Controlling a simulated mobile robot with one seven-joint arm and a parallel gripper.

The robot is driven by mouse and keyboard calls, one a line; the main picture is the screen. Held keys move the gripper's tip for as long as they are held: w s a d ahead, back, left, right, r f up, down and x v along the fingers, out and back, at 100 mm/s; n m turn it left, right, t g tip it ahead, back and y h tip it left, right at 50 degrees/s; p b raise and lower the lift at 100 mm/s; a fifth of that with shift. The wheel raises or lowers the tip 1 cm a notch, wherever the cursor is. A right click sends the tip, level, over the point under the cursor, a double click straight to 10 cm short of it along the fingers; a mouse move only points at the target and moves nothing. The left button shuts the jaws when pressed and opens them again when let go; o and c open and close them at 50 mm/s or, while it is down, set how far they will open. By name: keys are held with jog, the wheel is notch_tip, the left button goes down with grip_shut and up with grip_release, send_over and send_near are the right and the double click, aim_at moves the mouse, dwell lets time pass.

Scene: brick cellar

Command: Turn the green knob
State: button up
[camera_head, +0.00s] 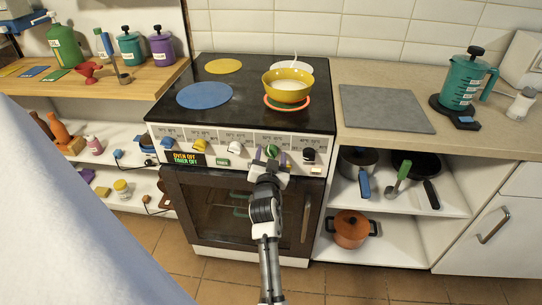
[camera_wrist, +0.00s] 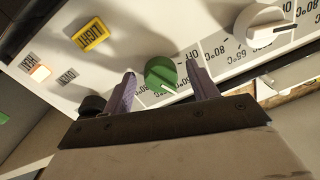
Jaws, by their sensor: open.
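The green knob (camera_head: 272,151) is on the white front panel of the stove, between a white knob and a black knob. In the wrist view the green knob (camera_wrist: 160,74) shows a white pointer line toward the printed temperature scale. My gripper (camera_head: 270,162) is at the panel, directly in front of the knob, and partly covers it in the head view. In the wrist view my gripper (camera_wrist: 161,72) is open, with one purple finger on each side of the knob. Small gaps show between fingers and knob; whether either touches is unclear.
Nearby are a white knob (camera_head: 232,149), a black knob (camera_head: 309,155) and a yellow light button (camera_wrist: 90,34). A yellow bowl (camera_head: 287,85) stands on the stove's orange-ringed burner. The oven door (camera_head: 225,205) is shut below the panel. Pans sit on the shelf at right.

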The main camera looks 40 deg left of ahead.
jog(key=shift+c, duration=0.2)
jog(key=c, duration=1)
jog(key=shift+o, duration=0.2)
jog(key=shift+n, duration=0.3)
jog(key=n+p, duration=0.1)
jog(key=n, duration=0.4)
jog(key=shift+d, duration=0.1)
jog(key=shift+n+p, duration=0.6)
jog(key=shift+n, duration=1.4)
jog(key=o, duration=1)
